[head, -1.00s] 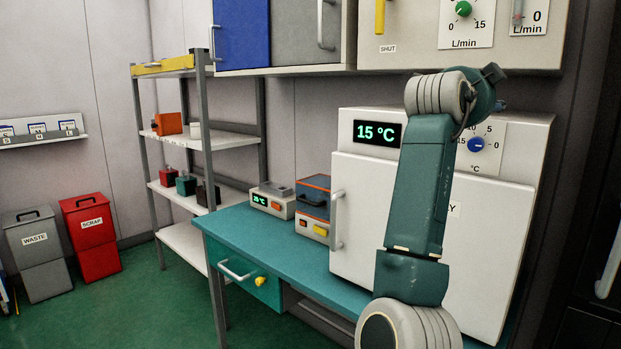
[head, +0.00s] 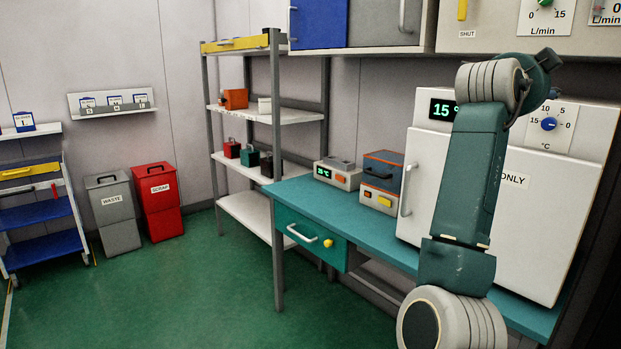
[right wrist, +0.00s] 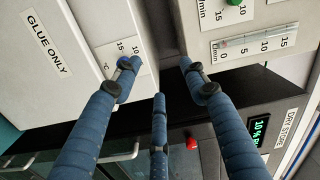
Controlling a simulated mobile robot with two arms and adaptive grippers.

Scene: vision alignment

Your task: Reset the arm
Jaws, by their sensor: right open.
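My right arm (head: 475,180) stands folded upright at the right of the head view, in front of the white cabinet marked "ONLY" (head: 510,235). Its gripper does not show there. In the right wrist view my right gripper (right wrist: 158,75) has its three blue fingers spread apart, with nothing between them. Behind the fingers are the white "GLUE ONLY" cabinet (right wrist: 75,75) and a panel with a flow gauge (right wrist: 250,43). I cannot tell if the fingers touch anything. My left gripper is in neither view.
A teal bench (head: 335,213) with a drawer (head: 310,240) runs below the cabinet. A shelf rack (head: 265,117), a grey waste bin (head: 113,210), a red scrap bin (head: 158,200) and a blue-shelved cart (head: 38,215) stand further left. Green floor (head: 180,295) is free in front.

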